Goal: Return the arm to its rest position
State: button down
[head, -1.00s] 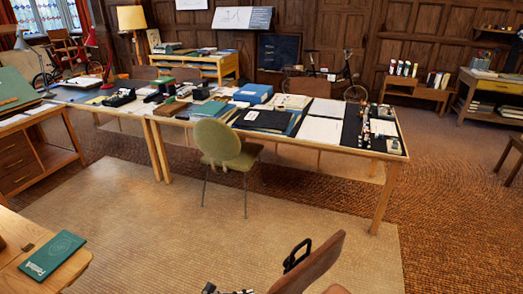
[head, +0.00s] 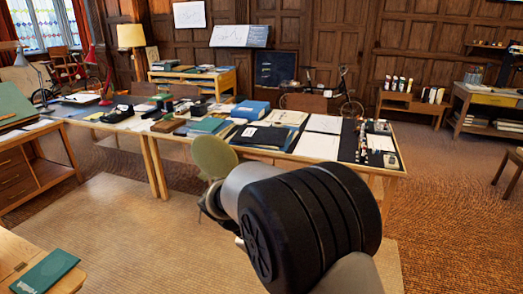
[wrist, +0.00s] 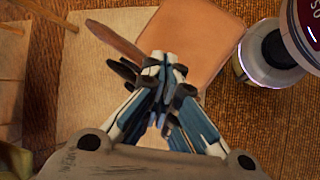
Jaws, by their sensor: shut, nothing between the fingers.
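My gripper (wrist: 163,68) shows in the wrist view, with its blue and grey fingers drawn together and nothing between them. It points down over a tan seat-like surface (wrist: 205,38) and a pale rug (wrist: 85,90); I cannot tell how far below they are. In the head view my arm's dark, ribbed joint and grey links fill the lower middle. The gripper itself does not show there.
A long table (head: 398,160) crowded with books, papers and small items stands beyond my arm. A green chair (head: 213,157) is partly hidden by the arm. A wooden desk corner with a green book (head: 45,271) is at lower left. Carpet (head: 460,220) is clear at right.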

jog(key=s+d+r+m+t+y, duration=0.1)
jog(key=s+d+r+m+y, duration=0.25)
jog(key=s+r, duration=0.4)
jog(key=s+d+r+m+t+y, duration=0.15)
jog(key=s+d+r+m, duration=0.35)
jog(key=s, duration=0.5)
jog(key=s+m+t+y, duration=0.1)
jog(key=s+m+y, duration=0.1)
jog(key=s, duration=0.6)
jog(key=shift+f+m+t, duration=0.25)
jog(key=shift+m+t, duration=0.1)
jog(key=shift+m, duration=0.4)
jog(key=shift+w+a, duration=0.1)
jog(key=shift+a, duration=0.05)
